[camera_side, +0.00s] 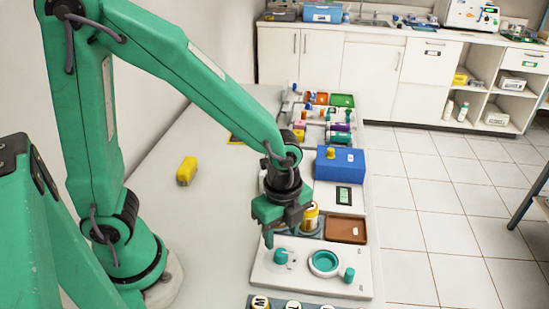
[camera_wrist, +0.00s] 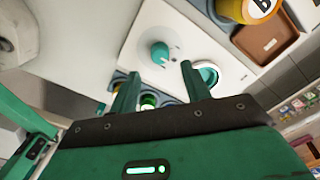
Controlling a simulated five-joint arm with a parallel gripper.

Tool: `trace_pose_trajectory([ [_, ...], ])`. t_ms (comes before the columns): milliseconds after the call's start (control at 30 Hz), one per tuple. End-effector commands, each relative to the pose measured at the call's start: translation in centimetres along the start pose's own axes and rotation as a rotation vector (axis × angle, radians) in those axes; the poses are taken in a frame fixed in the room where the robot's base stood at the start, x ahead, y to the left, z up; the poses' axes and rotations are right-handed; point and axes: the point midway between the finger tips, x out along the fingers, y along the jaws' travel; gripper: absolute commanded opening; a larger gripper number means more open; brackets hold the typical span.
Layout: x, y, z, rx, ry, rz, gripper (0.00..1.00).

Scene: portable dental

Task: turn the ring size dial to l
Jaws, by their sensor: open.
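A white panel (camera_side: 306,285) lies flat near the front of the bench. On its left is a small teal dial knob (camera_side: 281,257) with a pale pointer mark; the lettering around it is too small to read. The knob also shows in the wrist view (camera_wrist: 160,52). On the panel's right are a teal ring (camera_side: 324,262) and a small teal knob (camera_side: 348,275). My gripper (camera_side: 283,231) is open and empty above the panel's back left part, apart from the dial. In the wrist view its two fingers (camera_wrist: 158,80) point toward the dial, which lies beyond their tips.
Behind the panel stand a yellow container (camera_side: 311,218), close to my gripper, and a brown tray (camera_side: 346,230). A blue box (camera_side: 340,164) is farther back. Lidded jars (camera_side: 260,302) stand in front.

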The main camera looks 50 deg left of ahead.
Motion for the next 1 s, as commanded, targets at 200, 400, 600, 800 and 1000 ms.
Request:
trace_pose_trajectory([
  [200,2.5,0.1,0.1,-0.001,-0.002,0.004,0.47],
  [400,4.4,0.1,0.0,-0.001,-0.001,0.003,0.47],
  [600,5.5,0.0,0.0,-0.001,0.000,0.001,0.47],
  [800,5.8,0.1,0.0,-0.001,0.000,0.001,0.47],
  [1000,5.8,0.0,0.0,-0.001,0.000,0.000,0.41],
])
